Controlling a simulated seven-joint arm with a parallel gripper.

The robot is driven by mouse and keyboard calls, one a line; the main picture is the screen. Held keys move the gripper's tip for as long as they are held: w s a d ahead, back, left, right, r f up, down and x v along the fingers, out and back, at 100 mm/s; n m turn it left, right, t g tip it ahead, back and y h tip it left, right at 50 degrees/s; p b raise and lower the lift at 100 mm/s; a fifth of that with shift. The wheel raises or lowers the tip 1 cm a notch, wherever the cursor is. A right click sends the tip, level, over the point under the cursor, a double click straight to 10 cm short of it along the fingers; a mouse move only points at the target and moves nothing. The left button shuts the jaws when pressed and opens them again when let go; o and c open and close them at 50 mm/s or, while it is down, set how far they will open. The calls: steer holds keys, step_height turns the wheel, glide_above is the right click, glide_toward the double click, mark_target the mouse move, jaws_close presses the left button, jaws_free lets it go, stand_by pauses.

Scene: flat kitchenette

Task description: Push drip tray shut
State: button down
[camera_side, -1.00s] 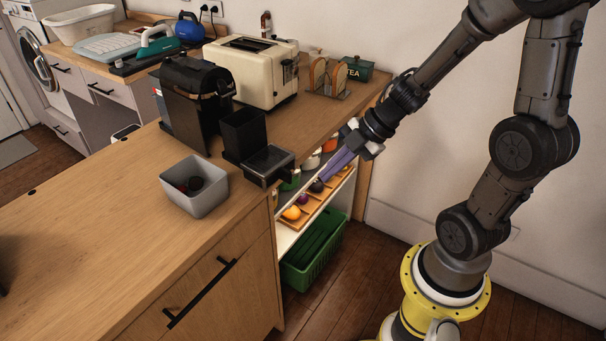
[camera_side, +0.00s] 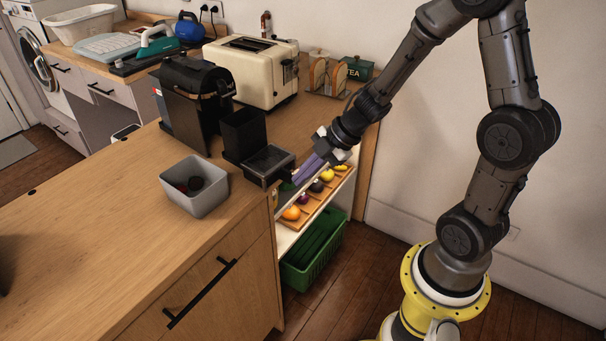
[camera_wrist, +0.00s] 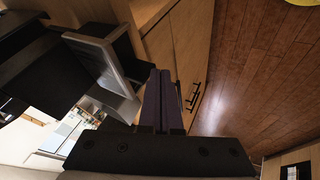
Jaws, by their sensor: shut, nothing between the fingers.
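The drip tray (camera_side: 267,164) is a low black box with a grey top. It juts out towards the counter's front edge, beyond the tall open black box (camera_side: 243,133) beside the black coffee machine (camera_side: 193,103). In the wrist view the drip tray (camera_wrist: 108,58) shows left of my fingers, with a pale rim. My gripper (camera_side: 297,178) has its purple fingers together and empty, with the tips close to the tray's front right side. The wrist view shows my gripper (camera_wrist: 160,72) too. I cannot tell whether the tips touch the tray.
A grey bin (camera_side: 194,187) with dark items stands left of the tray. The cream toaster (camera_side: 251,72), toast rack (camera_side: 327,76) and green tea tin (camera_side: 358,68) stand behind. Below are an open shelf with a fruit tray (camera_side: 314,200) and a green crate (camera_side: 313,252).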

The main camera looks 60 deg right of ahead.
mark_target(259, 150)
steer(key=w, duration=0.9)
steer(key=w+d, duration=0.1)
steer(key=w, duration=0.4)
steer(key=shift+d, duration=0.1)
